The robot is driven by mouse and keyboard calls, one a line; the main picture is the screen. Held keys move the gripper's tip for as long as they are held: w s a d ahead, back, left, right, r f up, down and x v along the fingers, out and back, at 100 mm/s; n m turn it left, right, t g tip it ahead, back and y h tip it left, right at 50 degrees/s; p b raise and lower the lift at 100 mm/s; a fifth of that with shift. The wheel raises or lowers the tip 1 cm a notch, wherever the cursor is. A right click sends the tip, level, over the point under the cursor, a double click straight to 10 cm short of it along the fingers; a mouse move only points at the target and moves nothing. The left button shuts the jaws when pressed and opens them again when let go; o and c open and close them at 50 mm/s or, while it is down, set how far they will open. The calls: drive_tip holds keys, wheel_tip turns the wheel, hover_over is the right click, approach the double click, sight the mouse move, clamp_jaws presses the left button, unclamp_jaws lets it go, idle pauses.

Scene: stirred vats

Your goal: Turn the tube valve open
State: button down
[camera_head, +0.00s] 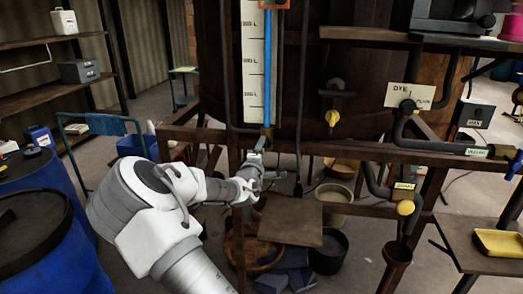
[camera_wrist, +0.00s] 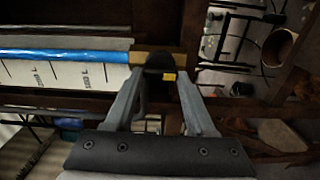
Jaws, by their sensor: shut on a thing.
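The tube valve (camera_wrist: 152,60) is a brass-coloured body at the end of a clear blue tube (camera_wrist: 70,57), with a dark handle (camera_wrist: 160,63) and a small yellow mark. In the head view the blue tube (camera_head: 267,70) runs upright along a white scale board (camera_head: 255,60), and the valve sits at its lower end, mostly hidden by my gripper. My gripper (camera_head: 262,143) reaches it from the front. In the wrist view its two grey fingers (camera_wrist: 161,78) stand on either side of the dark handle, shut on it.
A large brown vat (camera_head: 355,65) stands behind a rusty frame with pipes. Blue barrels (camera_head: 45,240) stand at left. Buckets (camera_head: 333,205) and a board stand below the frame.

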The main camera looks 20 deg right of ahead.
drive_tip(key=shift+n, duration=0.3)
drive_tip(key=shift+c, duration=1.2)
unclamp_jaws()
drive_tip(key=v, duration=1.7)
drive_tip(key=shift+s, duration=0.2)
drive_tip(key=shift+a, duration=0.15)
